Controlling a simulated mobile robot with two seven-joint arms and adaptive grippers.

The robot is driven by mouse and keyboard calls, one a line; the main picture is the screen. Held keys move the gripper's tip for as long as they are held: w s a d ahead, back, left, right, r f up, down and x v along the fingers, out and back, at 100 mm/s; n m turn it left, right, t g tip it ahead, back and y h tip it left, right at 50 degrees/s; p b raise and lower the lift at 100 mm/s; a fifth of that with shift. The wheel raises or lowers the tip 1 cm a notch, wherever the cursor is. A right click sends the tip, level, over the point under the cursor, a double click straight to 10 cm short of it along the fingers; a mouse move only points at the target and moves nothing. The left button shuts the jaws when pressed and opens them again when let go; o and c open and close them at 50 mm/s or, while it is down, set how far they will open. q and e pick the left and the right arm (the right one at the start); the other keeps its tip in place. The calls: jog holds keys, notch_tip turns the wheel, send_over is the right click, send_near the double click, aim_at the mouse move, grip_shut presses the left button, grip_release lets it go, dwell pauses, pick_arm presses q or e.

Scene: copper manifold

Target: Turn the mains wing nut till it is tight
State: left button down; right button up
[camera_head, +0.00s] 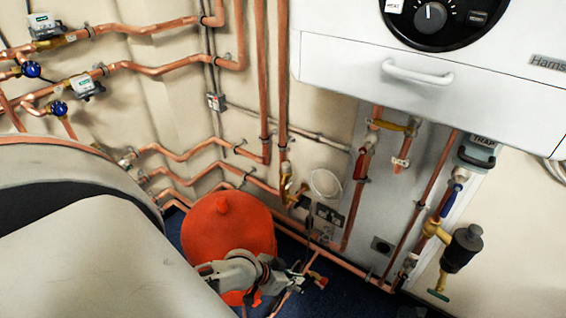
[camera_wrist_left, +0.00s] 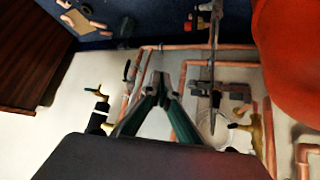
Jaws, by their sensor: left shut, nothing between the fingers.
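I cannot pick out the mains wing nut with certainty. A brass valve fitting (camera_head: 287,185) sits on the copper pipe by the wall, right of the orange-red vessel. A brass fitting, which may be the same one, shows at the right of the left wrist view (camera_wrist_left: 257,135). My left gripper (camera_head: 305,275) is low in the head view, in front of the orange-red vessel. In the left wrist view its two dark fingers (camera_wrist_left: 159,80) meet at the tips with nothing between them. They point toward the pipes at the wall and appear apart from any fitting. My right gripper is out of view.
The orange-red vessel (camera_head: 228,228) stands close beside my left gripper. A white boiler (camera_head: 420,85) overhangs pipes with a red-handled valve (camera_head: 361,160) and a blue-handled valve (camera_head: 452,195). A black cylinder (camera_head: 462,250) juts out at the right. Blue floor shows at the bottom.

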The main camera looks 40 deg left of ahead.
pick_arm(q)
jog(key=w+a+r+n+g+y+b, duration=0.1)
jog(key=w+a+r+b, duration=0.15)
jog(key=w+a, duration=0.55)
jog(key=w+a+r+n+g+b, duration=0.1)
jog(key=w+a+r+n, duration=0.2)
jog(key=a, duration=0.9)
jog(key=w+a+r+n+t, duration=0.15)
jog(key=w+a+r, duration=0.25)
jog(key=a+r, duration=0.45)
jog(key=w+a+r+n, duration=0.3)
jog(key=w+a+r, duration=0.1)
jog(key=a+r, duration=0.45)
jog(key=w+d+f+b, duration=0.4)
jog(key=w+d+f, duration=0.2)
jog(key=w+f, duration=0.1)
jog(key=shift+w+f, duration=0.3)
jog(key=shift+f, duration=0.05)
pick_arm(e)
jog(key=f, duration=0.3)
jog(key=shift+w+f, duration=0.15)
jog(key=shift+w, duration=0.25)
pick_arm(q)
jog(key=shift+d, duration=0.1)
jog(key=shift+d+r+m+h, duration=0.1)
jog(key=shift+m+h, duration=0.15)
jog(key=shift+h, duration=0.05)
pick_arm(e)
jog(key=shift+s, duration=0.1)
